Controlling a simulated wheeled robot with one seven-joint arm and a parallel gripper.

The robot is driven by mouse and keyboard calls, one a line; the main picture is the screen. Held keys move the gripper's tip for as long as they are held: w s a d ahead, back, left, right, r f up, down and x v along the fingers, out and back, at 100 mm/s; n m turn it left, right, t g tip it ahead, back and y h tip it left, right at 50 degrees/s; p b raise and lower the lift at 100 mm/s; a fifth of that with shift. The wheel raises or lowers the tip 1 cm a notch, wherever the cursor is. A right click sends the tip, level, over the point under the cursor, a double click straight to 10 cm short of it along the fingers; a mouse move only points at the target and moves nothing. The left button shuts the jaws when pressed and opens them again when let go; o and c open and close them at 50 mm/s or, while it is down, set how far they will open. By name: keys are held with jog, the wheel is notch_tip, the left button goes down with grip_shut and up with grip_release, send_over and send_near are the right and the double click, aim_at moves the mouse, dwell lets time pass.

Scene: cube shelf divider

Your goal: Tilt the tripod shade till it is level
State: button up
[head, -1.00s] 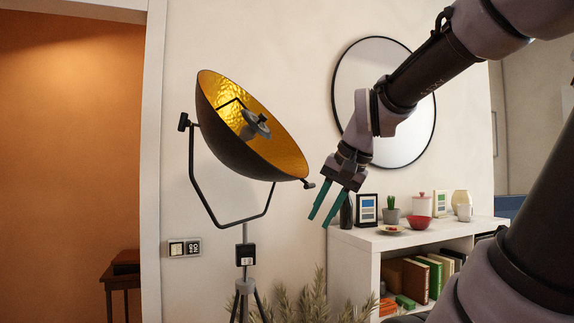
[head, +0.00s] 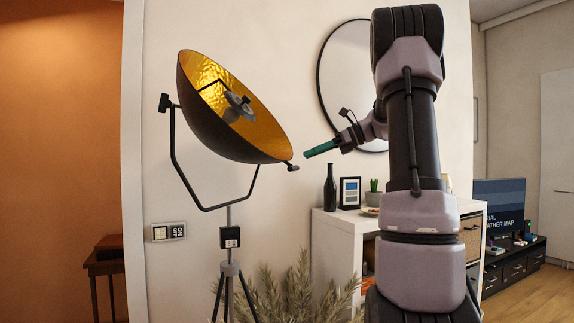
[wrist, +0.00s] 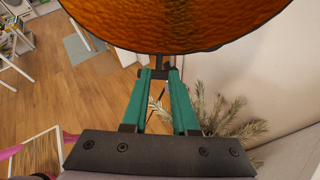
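The tripod shade (head: 222,125) is a dark bowl with a hammered gold inside, held in a U-shaped yoke on a stand. It is tilted: its rim slopes from upper left to lower right. Contact cannot be told.
A white shelf (head: 335,240) with a dark bottle (head: 330,188), a picture frame (head: 349,193) and a cactus stands at right, partly hidden by my arm. A bushy plant (head: 290,290) is below the shade. A round mirror (head: 335,90) hangs behind.

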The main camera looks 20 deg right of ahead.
aim_at(287, 163)
jog(key=x, duration=0.9)
jog(key=shift+s, duration=0.1)
grip_shut()
dwell(1.1)
